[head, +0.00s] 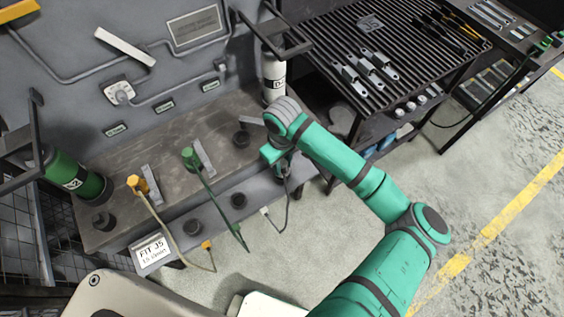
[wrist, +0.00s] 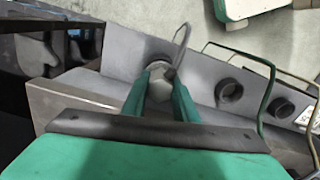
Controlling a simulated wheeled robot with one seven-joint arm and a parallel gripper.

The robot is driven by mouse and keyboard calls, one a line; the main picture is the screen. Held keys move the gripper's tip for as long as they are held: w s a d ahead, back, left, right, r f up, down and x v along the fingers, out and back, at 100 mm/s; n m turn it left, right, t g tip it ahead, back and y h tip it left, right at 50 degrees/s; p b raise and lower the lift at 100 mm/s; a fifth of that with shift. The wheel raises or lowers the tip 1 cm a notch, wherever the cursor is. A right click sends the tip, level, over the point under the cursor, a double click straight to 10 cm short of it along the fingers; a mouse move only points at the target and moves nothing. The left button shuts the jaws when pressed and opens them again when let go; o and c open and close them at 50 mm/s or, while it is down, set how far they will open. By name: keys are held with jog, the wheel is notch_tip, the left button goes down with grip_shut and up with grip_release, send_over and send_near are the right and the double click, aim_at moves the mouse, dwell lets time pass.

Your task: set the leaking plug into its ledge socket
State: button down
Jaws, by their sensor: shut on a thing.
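My gripper (head: 281,158) is shut on a pale grey plug (wrist: 160,86) with a grey hose, over the right end of the ledge (head: 130,170). In the wrist view the plug sits between my two green fingers (wrist: 160,95), in front of the ledge's sloping front face. Two dark round sockets show on that face, one at the middle (head: 238,200) and one further left (head: 193,228). A round part partly shows behind the plug; I cannot tell whether the plug touches it. A yellow plug (head: 135,183) and a green plug (head: 189,156) stand on the ledge. No leak is discernible.
A green cylinder (head: 75,177) stands at the left and a white cylinder (head: 273,78) behind my gripper. Hoses hang over the ledge front. A sign reading FIT J5 (head: 152,252) is at its left end. A slatted table (head: 400,50) with metal brackets stands at the right.

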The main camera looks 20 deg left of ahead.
jog(key=shift+f, duration=1.3)
jog(key=c, duration=1.3)
grip_release()
jog(key=shift+c, duration=0.2)
jog(key=shift+r, duration=0.1)
notch_tip(320, 180, up, 11)
jog(key=shift+f, duration=0.15)
